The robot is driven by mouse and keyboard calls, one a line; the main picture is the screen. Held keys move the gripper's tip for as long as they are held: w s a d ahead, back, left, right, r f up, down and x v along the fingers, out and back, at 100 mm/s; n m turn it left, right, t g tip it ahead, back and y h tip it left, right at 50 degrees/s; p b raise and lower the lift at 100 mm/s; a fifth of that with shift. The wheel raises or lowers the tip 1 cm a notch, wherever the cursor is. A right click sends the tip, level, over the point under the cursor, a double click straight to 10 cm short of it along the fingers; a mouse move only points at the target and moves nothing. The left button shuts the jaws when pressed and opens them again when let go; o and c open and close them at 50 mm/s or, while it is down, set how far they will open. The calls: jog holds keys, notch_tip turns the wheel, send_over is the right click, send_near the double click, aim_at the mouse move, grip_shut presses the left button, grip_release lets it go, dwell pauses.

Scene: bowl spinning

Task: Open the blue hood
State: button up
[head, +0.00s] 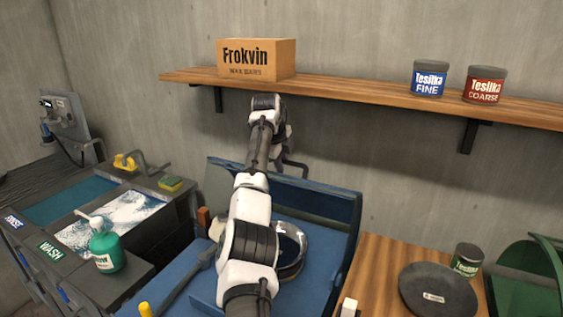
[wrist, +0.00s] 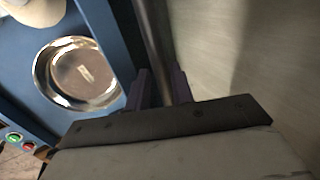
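The blue hood (head: 333,200) belongs to the blue machine (head: 185,292) in front of me. It stands raised and tilted up at the back, above a shiny metal bowl (head: 291,246). The bowl also shows in the wrist view (wrist: 78,76), uncovered. My gripper (wrist: 162,80) has its two purple fingers on either side of a grey metal rod, the hood's handle (wrist: 153,35), and appears shut on it. In the head view my arm crosses in front of the machine and hides part of the hood and bowl; the fingers are hardly visible there.
A wooden shelf (head: 350,93) on the back wall carries a cardboard box (head: 256,59) and two tins, close to my raised arm. A sink unit with a green soap bottle (head: 106,248) is on the left. A wooden table (head: 378,267) with a dark disc (head: 438,290) is on the right.

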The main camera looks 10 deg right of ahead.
jog(key=shift+f, duration=0.1)
jog(key=b+v, duration=0.2)
jog(key=v, duration=1.2)
